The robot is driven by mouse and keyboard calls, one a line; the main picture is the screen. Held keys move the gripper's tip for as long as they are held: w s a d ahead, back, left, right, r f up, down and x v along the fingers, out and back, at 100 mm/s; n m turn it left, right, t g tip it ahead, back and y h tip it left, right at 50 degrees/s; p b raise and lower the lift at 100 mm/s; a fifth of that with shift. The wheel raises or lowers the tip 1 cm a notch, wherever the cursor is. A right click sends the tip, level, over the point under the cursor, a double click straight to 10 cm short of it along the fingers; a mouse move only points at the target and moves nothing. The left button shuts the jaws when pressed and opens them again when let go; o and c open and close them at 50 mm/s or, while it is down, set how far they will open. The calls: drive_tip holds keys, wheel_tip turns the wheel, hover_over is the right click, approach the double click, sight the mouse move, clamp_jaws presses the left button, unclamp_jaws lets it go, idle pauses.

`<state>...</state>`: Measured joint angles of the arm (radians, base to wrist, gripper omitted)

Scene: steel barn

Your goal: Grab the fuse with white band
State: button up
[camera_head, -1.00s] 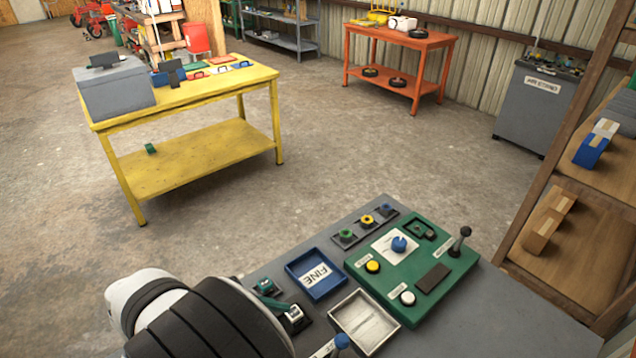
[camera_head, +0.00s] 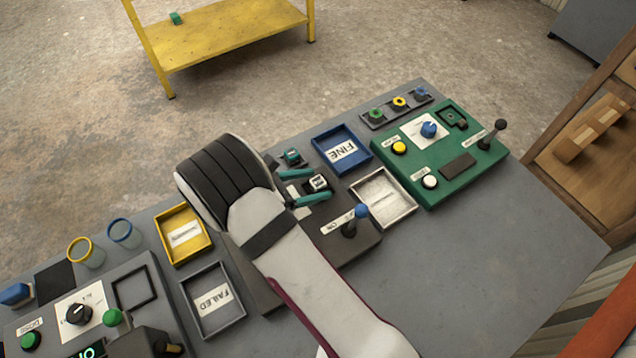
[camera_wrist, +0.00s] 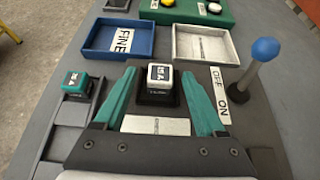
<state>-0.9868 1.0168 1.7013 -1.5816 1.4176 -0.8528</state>
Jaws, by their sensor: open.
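A small fuse (camera_wrist: 159,77) with a pale band around its dark top stands in a black socket; its label looks like "15 A". It also shows in the head view (camera_head: 318,182). My gripper (camera_wrist: 158,73) is open, its teal fingers to either side of this fuse, with gaps visible; I cannot tell contact. In the head view, my gripper (camera_head: 322,187) reaches the fuse from the left. A second, teal-topped fuse (camera_wrist: 75,82) stands to the left, outside the fingers; it also shows in the head view (camera_head: 292,157).
A blue-knobbed lever (camera_wrist: 255,75) stands close right of my gripper. A blue FINE tray (camera_head: 342,150) and a pale metal tray (camera_head: 408,196) lie beyond. A green control panel (camera_head: 450,180) is further right. Yellow and grey FAILED trays (camera_head: 211,302) lie left of my arm.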

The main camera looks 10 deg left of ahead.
drive_tip(key=shift+w+d+f, duration=0.1)
drive_tip(key=shift+w+d, duration=0.05)
clamp_jaws()
idle(0.4)
